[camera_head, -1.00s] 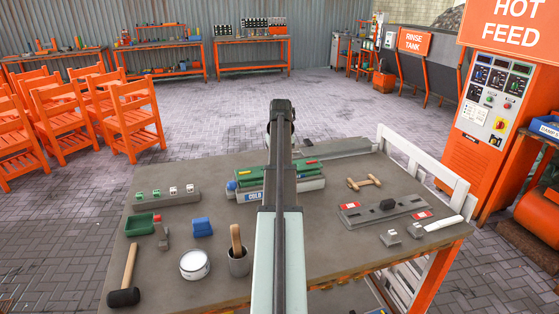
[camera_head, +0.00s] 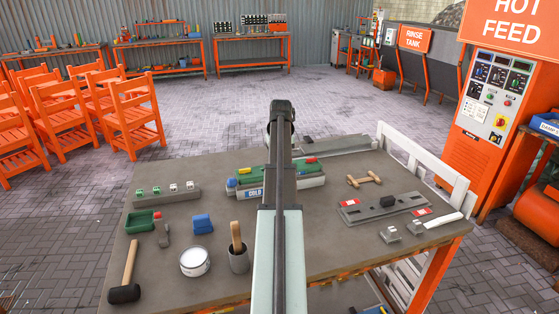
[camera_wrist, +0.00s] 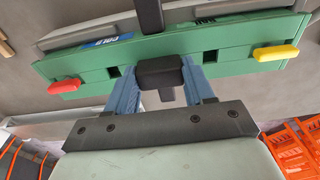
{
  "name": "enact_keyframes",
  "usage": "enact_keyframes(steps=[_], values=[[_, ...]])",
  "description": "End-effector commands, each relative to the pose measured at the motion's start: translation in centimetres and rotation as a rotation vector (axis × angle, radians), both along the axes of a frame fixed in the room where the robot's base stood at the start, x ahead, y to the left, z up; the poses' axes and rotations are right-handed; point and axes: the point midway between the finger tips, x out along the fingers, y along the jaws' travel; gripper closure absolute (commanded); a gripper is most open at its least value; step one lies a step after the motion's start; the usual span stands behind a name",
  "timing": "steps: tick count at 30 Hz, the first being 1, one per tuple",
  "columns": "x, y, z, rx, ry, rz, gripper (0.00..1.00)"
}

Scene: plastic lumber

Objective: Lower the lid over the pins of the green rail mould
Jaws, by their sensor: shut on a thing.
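My gripper (camera_wrist: 160,82) is shut on the black handle (camera_wrist: 160,68) of the green lid (camera_wrist: 85,67), its blue fingers on either side. The lid shows dark square holes, with a red tab (camera_wrist: 67,86) and a yellow tab (camera_wrist: 275,53) near its ends. In the head view the green rail mould (camera_head: 309,183) sits on the bench, its middle hidden by my arm. A COLD label (camera_head: 255,193) marks its front. I see no pins standing up through the holes. I cannot tell whether the lid touches the mould or hangs just above it.
On the bench (camera_head: 300,255), a grey plate with a black handle (camera_head: 385,208) and a wooden piece (camera_head: 364,181) lie to the right. A pot (camera_head: 238,260), a white tin (camera_head: 194,262), a blue block (camera_head: 202,224) and a mallet (camera_head: 125,292) lie front left.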

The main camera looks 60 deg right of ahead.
Motion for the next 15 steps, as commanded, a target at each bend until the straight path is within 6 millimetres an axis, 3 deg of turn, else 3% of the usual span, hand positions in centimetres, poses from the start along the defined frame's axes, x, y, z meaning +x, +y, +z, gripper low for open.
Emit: enact_keyframes(steps=[1,2,10,15], values=[[0.00,0.01,-0.03,0.001,-0.001,0.000,1.00],[0.00,0.01,-0.03,0.001,-0.001,0.000,0.45],[0.00,0.01,-0.03,0.001,-0.001,0.000,0.20],[0.00,0.01,-0.03,0.001,-0.001,0.000,0.18]])
